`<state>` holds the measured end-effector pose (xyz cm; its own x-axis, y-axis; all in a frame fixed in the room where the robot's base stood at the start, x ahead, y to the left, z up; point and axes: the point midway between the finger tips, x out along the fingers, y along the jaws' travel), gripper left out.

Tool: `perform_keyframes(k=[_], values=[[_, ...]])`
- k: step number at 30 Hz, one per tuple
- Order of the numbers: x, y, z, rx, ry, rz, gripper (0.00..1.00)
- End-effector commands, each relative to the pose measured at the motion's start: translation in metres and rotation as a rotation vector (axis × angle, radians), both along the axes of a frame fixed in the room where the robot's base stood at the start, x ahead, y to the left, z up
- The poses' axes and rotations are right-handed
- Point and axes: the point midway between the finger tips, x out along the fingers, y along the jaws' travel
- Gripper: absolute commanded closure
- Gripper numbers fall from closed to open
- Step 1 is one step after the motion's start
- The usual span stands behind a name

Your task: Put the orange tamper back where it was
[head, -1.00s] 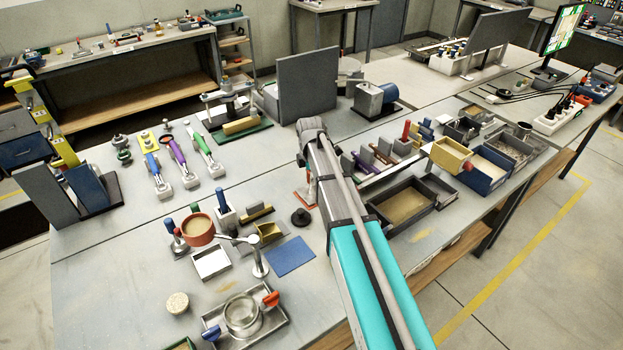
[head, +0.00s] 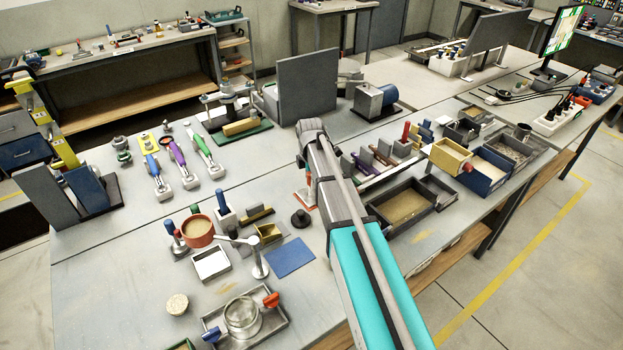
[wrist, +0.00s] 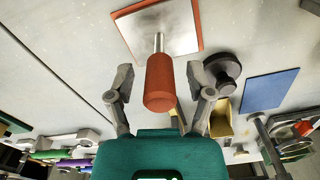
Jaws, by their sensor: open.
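The orange tamper (wrist: 159,85) has a thick orange handle on a bright metal shaft. In the wrist view it stands over a square grey pad with an orange edge (wrist: 160,25); I cannot tell whether that square is its own foot or a marked place on the table. My gripper (wrist: 160,70) is open, with one finger on each side of the handle and visible gaps on both sides. In the head view the arm hides the gripper and most of the tamper; part of the orange edge (head: 304,202) shows beside the arm.
A black round knobbed weight (wrist: 222,70) stands close to the right finger; it also shows in the head view (head: 300,219). A blue mat (head: 290,257) and a yellow scoop box (head: 268,233) lie nearby. A dark sand tray (head: 405,207) is right of the arm.

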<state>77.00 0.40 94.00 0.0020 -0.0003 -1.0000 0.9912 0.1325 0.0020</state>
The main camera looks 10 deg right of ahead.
Motion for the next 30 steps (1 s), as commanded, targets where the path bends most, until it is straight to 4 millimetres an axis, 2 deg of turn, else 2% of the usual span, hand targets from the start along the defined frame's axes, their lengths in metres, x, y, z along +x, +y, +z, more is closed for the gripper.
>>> perform_keyframes(k=[30], values=[[0.0,0.0,0.08,0.0,0.0,0.0,0.32]])
